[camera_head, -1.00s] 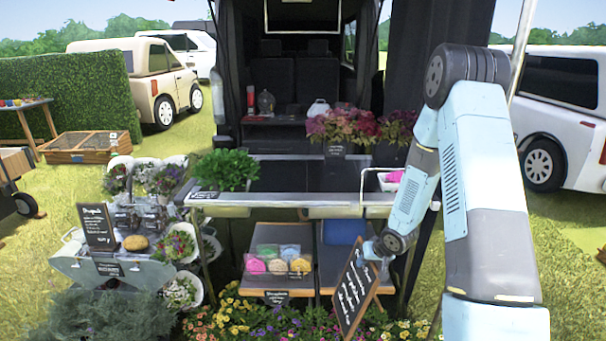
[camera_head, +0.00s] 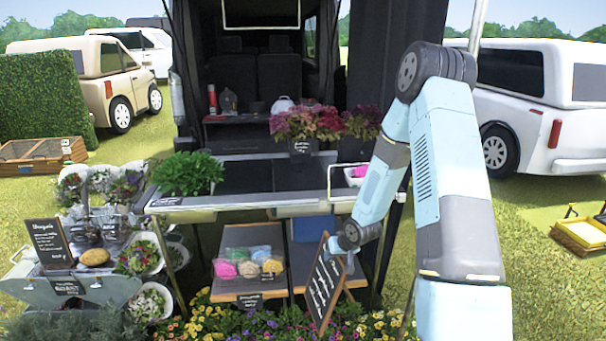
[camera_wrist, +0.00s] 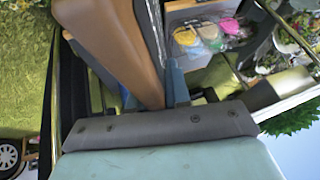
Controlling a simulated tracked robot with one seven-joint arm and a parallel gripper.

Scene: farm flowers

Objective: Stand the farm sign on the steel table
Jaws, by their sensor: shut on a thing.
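The farm sign (camera_head: 325,285), a dark chalkboard in a wooden frame with white writing, is held in front of the lower shelf, leaning in the picture. My gripper (camera_head: 341,246) is shut on its upper right part; the fingertips are mostly hidden in the head view. In the wrist view the sign's brown wooden frame (camera_wrist: 118,45) rises between the jaws, with a blue-grey finger (camera_wrist: 176,82) beside it. The steel table (camera_head: 245,205) has a bright metal front rim and stands behind and above the sign. Its dark middle top is bare.
A leafy green plant (camera_head: 187,174) is on the table's left end, and pink flowers (camera_head: 305,125) are at its back. A wire basket (camera_head: 352,178) is at its right end. Colourful bags (camera_head: 247,264) lie on the lower shelf. Flowers (camera_head: 250,322) grow below.

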